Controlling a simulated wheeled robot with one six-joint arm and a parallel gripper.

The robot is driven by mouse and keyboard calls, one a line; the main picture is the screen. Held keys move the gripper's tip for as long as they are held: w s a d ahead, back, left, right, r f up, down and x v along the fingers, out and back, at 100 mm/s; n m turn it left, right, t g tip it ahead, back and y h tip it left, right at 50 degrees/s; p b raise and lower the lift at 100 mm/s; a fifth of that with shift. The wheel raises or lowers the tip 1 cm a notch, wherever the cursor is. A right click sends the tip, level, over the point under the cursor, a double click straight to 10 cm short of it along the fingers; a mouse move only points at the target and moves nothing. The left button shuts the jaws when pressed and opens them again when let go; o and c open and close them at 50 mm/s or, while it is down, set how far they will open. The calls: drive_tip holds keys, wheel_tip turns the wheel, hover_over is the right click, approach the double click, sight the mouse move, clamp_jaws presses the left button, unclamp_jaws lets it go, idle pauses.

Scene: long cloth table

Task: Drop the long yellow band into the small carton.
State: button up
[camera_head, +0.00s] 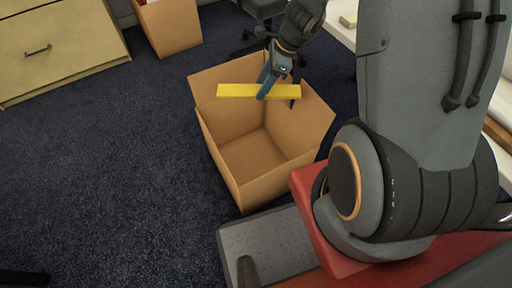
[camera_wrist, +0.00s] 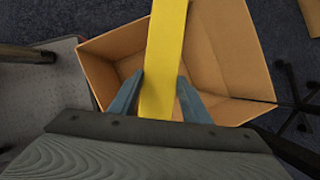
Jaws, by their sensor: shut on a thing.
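The long yellow band (camera_head: 238,91) is a flat, straight yellow strip. My gripper (camera_head: 265,86) is shut on it near its right part in the head view and holds it above an open, empty-looking carton (camera_head: 222,158). In the wrist view the band (camera_wrist: 166,50) runs up between the two blue fingers of my gripper (camera_wrist: 158,95). The carton (camera_wrist: 230,45) shows below it with its brown walls and flaps spread open. Part of the carton's inside is hidden by the band and gripper.
A second carton (camera_head: 172,27) with something in it stands at the back, beside a wooden drawer cabinet (camera_head: 60,50). The base of a dark office chair (camera_head: 258,30) is behind the open carton. Dark carpet (camera_head: 100,170) lies clear at the left.

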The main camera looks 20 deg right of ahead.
drive_tip(key=o, duration=1.1)
drive_tip(key=shift+o, duration=0.2)
drive_tip(key=p+v, duration=0.2)
drive_tip(key=v, duration=0.6)
drive_tip(key=shift+a, duration=0.1)
